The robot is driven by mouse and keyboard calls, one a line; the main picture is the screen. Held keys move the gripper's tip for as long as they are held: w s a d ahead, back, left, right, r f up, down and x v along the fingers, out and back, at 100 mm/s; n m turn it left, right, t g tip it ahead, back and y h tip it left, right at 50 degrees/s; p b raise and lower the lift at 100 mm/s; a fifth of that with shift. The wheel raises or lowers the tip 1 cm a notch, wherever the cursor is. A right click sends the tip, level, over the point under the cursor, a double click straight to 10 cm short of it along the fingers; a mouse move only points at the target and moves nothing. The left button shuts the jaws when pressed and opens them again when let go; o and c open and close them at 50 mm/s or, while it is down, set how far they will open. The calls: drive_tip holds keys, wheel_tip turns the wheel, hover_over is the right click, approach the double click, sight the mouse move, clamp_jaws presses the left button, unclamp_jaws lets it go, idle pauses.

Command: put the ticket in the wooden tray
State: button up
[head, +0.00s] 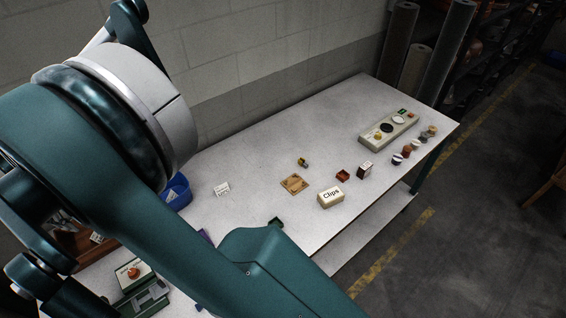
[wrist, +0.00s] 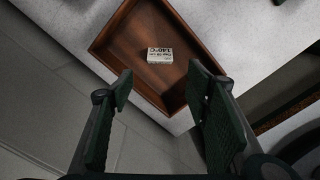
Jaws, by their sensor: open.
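The wooden tray (wrist: 180,30) is reddish brown and shows at the top of the wrist view. A small white printed ticket (wrist: 159,56) reading "140°C" lies flat inside it, on its floor. In the head view the tray (head: 95,258) is at the lower left, partly hidden by my arm, with the white ticket (head: 97,237) just showing. My gripper (wrist: 160,88) is open and empty, with its fingers apart on either side of the tray's near corner in the wrist view. The ticket is clear of the fingers. My gripper's fingers are hidden in the head view.
Another white printed card (head: 222,189) lies on the table by a blue bin (head: 177,192). A Clips box (head: 330,197), a wooden plaque (head: 294,184) and a control panel (head: 388,129) stand farther right. A device with a red knob (head: 133,272) is at the lower left.

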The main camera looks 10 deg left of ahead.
drive_tip(key=w+d+r+m+t+y, duration=0.1)
drive_tip(key=w+d+r+m, duration=0.1)
drive_tip(key=w+d+r, duration=0.7)
drive_tip(key=w+d+r+m, duration=0.25)
drive_tip(key=w+d, duration=0.25)
drive_tip(key=d, duration=0.8)
drive_tip(key=w+d+r+m+t+y, duration=0.1)
drive_tip(key=w+d+r+m, duration=0.1)
drive_tip(key=w+d+r, duration=0.75)
drive_tip(key=s+d+r+m+t, duration=0.1)
drive_tip(key=d+r+m, duration=0.1)
drive_tip(key=d, duration=1.1)
drive_tip(key=s+d+r+m, duration=0.1)
drive_tip(key=d+m, duration=0.1)
drive_tip(key=d, duration=1.2)
drive_tip(key=s+d+f+m+t, duration=0.1)
drive_tip(key=s+d, duration=0.4)
drive_tip(key=d, duration=0.6)
drive_tip(key=s+d+f+m+t+h, duration=0.1)
drive_tip(key=s+d+m, duration=0.3)
drive_tip(key=d, duration=0.7)
drive_tip(key=s+d+f+m+t+h, duration=0.1)
drive_tip(key=s+d+f+m+t, duration=0.1)
drive_tip(key=s+d, duration=0.6)
drive_tip(key=d+f, duration=0.1)
drive_tip(key=d, duration=0.3)
drive_tip(key=shift+s+f, duration=0.15)
drive_tip(key=shift+f, duration=0.05)
